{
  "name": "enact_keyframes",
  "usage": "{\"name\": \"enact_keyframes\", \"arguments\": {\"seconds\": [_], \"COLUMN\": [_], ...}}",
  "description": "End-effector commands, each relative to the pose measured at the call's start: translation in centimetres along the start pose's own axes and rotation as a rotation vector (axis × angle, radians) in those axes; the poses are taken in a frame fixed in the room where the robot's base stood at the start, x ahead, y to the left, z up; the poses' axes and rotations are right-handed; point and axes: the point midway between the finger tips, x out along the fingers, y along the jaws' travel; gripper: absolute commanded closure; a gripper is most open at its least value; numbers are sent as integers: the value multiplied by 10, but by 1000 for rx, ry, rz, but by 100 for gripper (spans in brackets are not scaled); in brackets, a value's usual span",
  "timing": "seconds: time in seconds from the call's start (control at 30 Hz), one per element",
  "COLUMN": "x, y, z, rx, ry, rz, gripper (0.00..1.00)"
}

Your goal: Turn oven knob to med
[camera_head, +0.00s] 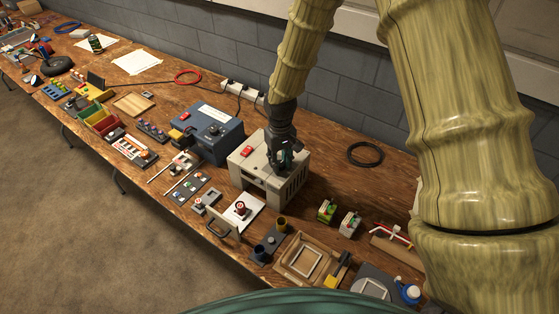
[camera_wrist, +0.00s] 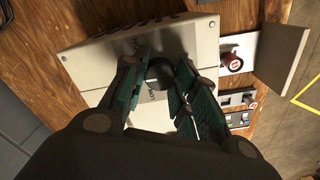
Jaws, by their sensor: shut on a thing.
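The beige oven box (camera_head: 300,180) stands on the workbench, and its pale top panel (camera_wrist: 95,65) fills much of the wrist view. The dark round oven knob (camera_wrist: 160,72) is on this panel. My gripper (camera_head: 284,166) points down at the box top. In the wrist view my gripper (camera_wrist: 163,78) has its green-padded fingers on either side of the knob, shut on it. The knob is hidden by the fingers in the head view.
A red button (camera_head: 246,151) sits on the box top. A blue-grey case (camera_head: 215,133) stands close to its left. In front are a white plate with a red dial (camera_head: 241,208) and a wooden tray (camera_head: 290,268). A black cable ring (camera_head: 365,154) lies to the right.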

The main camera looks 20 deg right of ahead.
Motion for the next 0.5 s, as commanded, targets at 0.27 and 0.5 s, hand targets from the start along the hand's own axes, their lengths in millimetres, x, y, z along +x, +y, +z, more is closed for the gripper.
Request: {"name": "enact_keyframes", "arguments": {"seconds": [0.27,0.5], "x": [0,0], "y": [0,0], "z": [1,1], "rx": [-42,-44], "ry": [-2,-2], "rz": [1,1], "gripper": [96,96]}}
